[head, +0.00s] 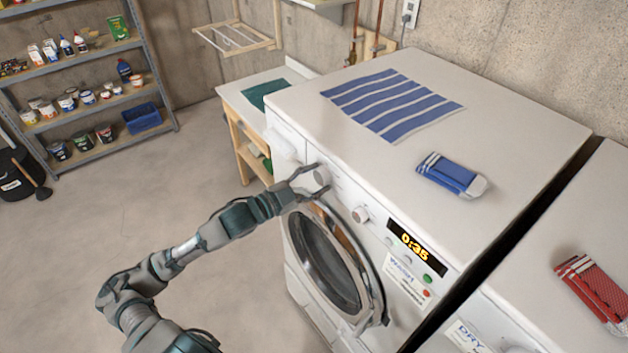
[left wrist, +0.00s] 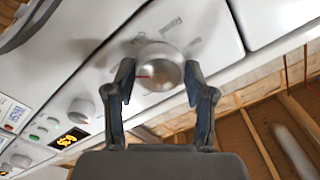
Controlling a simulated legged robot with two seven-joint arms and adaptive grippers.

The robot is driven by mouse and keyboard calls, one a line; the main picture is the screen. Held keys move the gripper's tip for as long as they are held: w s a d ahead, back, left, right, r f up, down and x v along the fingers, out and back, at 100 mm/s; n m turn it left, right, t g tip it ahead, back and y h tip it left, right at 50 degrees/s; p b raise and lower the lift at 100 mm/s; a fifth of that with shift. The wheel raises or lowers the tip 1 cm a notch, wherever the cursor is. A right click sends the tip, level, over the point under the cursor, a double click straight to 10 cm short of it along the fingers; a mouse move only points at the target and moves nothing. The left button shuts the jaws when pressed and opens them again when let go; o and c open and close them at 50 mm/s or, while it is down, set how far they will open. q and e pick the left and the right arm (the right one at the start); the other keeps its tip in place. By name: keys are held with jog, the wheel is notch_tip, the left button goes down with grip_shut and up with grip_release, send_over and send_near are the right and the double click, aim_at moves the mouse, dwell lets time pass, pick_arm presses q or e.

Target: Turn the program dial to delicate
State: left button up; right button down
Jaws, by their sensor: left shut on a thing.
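The program dial (head: 321,175) is a round silver-white knob at the left of the washer's front panel. My left gripper (head: 313,180) reaches it from the left with its fingers around it. In the left wrist view the dial (left wrist: 160,68) sits between the two fingertips (left wrist: 158,82), which are shut on its sides. A small red mark shows on the dial, toward the left in that view. The printed words around the dial are too blurred to read surely, and the delicate setting cannot be picked out. My right gripper is not in view.
A second, smaller knob (head: 360,215) and a display (head: 410,241) reading 0:35 are to the right on the panel. The round door (head: 328,262) is below. A striped towel (head: 391,103) and blue socks (head: 450,177) lie on top. Open floor is at left.

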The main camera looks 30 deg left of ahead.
pick_arm(q)
jog(key=shift+r+m, duration=0.1)
jog(key=shift+m, duration=0.5)
jog(key=o, duration=1.2)
jog(key=shift+s+a+f, duration=0.25)
jog(key=shift+s+a, duration=0.1)
jog(key=shift+s, duration=0.2)
jog(key=shift+v, duration=5.35)
jog(key=shift+r, duration=0.1)
